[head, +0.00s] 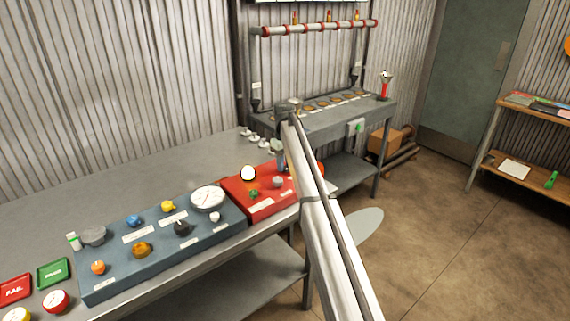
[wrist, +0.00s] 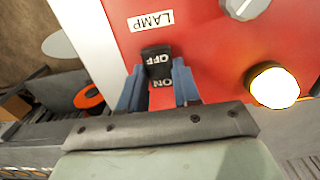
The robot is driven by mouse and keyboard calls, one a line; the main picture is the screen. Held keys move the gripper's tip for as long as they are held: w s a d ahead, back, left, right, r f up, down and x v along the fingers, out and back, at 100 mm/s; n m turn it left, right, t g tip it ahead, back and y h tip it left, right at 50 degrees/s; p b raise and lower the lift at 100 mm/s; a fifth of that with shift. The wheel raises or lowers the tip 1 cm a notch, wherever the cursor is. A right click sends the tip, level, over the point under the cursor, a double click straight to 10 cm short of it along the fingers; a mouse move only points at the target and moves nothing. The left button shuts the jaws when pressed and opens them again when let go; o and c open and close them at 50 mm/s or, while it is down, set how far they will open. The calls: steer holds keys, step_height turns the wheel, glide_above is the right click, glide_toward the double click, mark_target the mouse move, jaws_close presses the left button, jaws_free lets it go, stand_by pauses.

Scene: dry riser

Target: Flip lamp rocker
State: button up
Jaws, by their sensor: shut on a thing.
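The lamp rocker (wrist: 158,66) is a small black switch marked OFF and ON, on the red panel (wrist: 215,50). Its LAMP label (wrist: 150,20) is upside down in the wrist view. My gripper (wrist: 158,90) has its two blue fingers on either side of the rocker and is shut on it. The round lamp (wrist: 274,86) glows white with an orange rim. In the head view the lit lamp (head: 248,173) stands on the red panel (head: 262,211); my arm hides the rocker there, and my gripper (head: 282,160) is partly hidden.
A blue panel (head: 160,262) with knobs and a dial gauge (head: 207,198) adjoins the red panel's left. PASS (head: 53,273) and FAIL (head: 15,290) plates lie at far left. A grey knob (wrist: 245,6) is near the rocker.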

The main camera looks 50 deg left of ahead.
steer(key=o, duration=1)
steer(key=shift+o, duration=0.2)
steer(key=shift+r, duration=0.15)
step_height(320, 180, up, 14)
steer(key=shift+f, duration=0.2)
